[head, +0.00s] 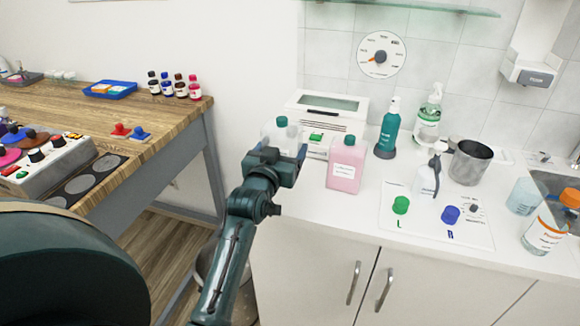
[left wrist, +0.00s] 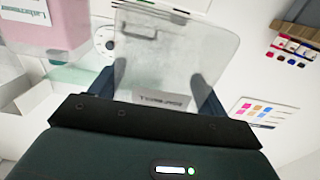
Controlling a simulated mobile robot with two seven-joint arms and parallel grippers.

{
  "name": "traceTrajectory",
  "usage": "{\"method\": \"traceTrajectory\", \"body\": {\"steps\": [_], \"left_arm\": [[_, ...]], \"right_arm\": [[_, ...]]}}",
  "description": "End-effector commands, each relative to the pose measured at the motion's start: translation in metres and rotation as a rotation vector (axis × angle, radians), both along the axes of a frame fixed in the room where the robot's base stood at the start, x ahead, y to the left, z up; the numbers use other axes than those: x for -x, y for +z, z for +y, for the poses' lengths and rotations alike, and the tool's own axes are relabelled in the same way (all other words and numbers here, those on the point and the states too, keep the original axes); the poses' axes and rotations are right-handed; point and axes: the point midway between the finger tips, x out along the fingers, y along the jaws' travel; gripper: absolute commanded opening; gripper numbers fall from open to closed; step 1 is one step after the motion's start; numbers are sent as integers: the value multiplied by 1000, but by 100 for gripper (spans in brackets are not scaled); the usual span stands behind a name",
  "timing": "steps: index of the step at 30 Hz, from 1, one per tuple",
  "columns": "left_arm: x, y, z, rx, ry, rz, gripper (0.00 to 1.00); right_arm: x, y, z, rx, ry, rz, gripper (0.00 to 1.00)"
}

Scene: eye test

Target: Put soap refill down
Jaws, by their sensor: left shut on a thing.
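My left gripper (head: 284,156) is shut on a clear, translucent soap refill bottle (head: 281,132) with a green cap, at the left end of the white counter. In the left wrist view, the bottle (left wrist: 170,60) fills the space between the fingers, and its small label is upside down and unreadable. The gripper hides its lower part in the head view, so I cannot tell whether it touches the counter. A pink bottle (head: 345,168) with a green cap stands just right of it; it also shows in the left wrist view (left wrist: 45,25). My right gripper is not in view.
A white box-like device (head: 322,112) stands behind. To the right are a teal bottle (head: 387,132), a spray bottle (head: 428,122), a steel cup (head: 470,165) and a white mat (head: 410,228) with green and blue caps. The counter's front strip (head: 320,215) is clear.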

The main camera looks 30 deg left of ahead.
Motion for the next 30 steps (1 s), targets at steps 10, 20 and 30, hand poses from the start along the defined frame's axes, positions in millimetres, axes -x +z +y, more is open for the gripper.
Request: {"method": "traceTrajectory", "body": {"steps": [10,20,30], "left_arm": [[0,-42,0,0,0,0,52],[0,-48,0,-1,0,-3,52],[0,-50,0,0,0,-2,95]], "right_arm": [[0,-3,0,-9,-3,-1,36],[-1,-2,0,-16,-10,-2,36],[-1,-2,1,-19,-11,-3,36]]}}
